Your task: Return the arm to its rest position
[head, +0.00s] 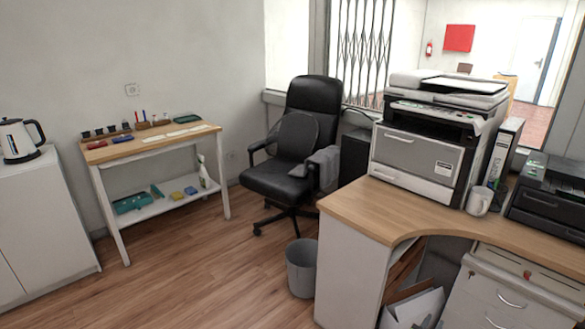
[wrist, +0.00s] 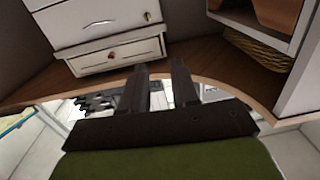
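My gripper (wrist: 161,72) shows in the wrist view, with two dark fingers standing apart. I see nothing held between them. Beyond the fingers are a curved wooden edge and white drawers (wrist: 110,55) with a small reddish knob. The fingers overlap the wooden edge in the picture; I cannot tell how far from it they are. No part of my arm or gripper shows in the head view, so the arm's overall pose is hidden.
In the head view, a curved wooden desk (head: 350,212) carries a large printer (head: 415,155) and a mug (head: 478,201). A grey bin (head: 301,268) stands beside it. A black office chair (head: 312,100) and a workbench (head: 150,144) stand farther back. Wooden floor (head: 190,265) lies open at left-centre.

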